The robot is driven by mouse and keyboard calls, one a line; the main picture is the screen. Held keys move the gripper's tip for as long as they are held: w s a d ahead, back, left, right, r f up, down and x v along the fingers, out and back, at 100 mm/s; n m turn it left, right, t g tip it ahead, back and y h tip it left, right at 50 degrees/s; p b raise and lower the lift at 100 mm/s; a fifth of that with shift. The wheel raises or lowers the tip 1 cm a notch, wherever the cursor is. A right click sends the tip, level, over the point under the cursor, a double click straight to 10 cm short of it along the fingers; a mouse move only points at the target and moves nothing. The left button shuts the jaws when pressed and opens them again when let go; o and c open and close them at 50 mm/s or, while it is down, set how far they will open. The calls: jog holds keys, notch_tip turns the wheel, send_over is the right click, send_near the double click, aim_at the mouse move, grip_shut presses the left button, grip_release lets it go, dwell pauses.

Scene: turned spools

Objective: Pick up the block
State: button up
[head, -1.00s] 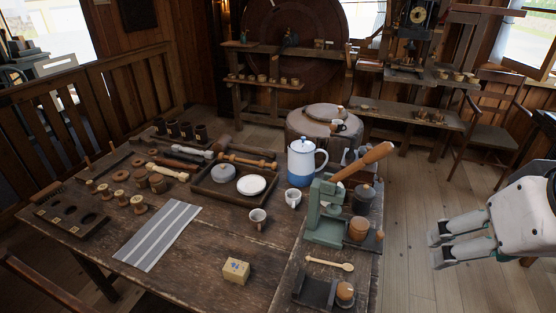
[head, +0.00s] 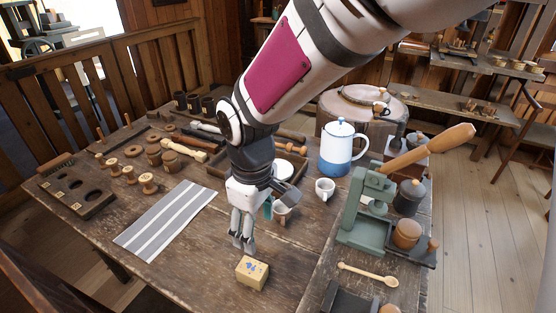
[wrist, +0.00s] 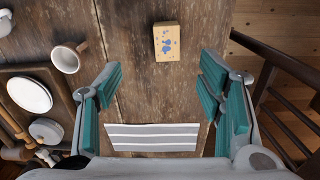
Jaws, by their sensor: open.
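The block (head: 251,272) is small, pale yellow wood with blue marks on its top. It lies on the wooden table near its front edge in the head view. In the wrist view the block (wrist: 167,41) is at the top, a little right of the middle, beyond my fingertips. My gripper (head: 243,243) points down above the table, just behind and left of the block in the head view. In the wrist view my gripper (wrist: 160,82) is open, its teal-padded fingers wide apart with nothing between them. It is not touching the block.
A grey striped cloth (head: 166,220) lies left of the block. A white mug (head: 325,190), a white-and-blue pot (head: 342,150) and a green press (head: 366,214) stand to the right. A wooden spoon (head: 368,274) lies right of the block. The table around the block is bare.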

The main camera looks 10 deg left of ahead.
notch_tip(320, 180, down, 2)
jog(key=a+f, duration=0.1)
jog(key=a, duration=0.1)
send_over(252, 267)
jog(key=shift+n, duration=0.4)
jog(key=f, duration=0.4)
jog(key=f+b, duration=0.1)
jog(key=f, duration=0.2)
jog(key=shift+a+f, duration=0.1)
jog(key=shift+a, duration=0.2)
jog(key=shift+d+f, duration=0.15)
jog(key=shift+f, duration=1.35)
jog(key=shift+d+f, duration=0.15)
jog(key=shift+f, duration=1.35)
jog(key=c, duration=1.3)
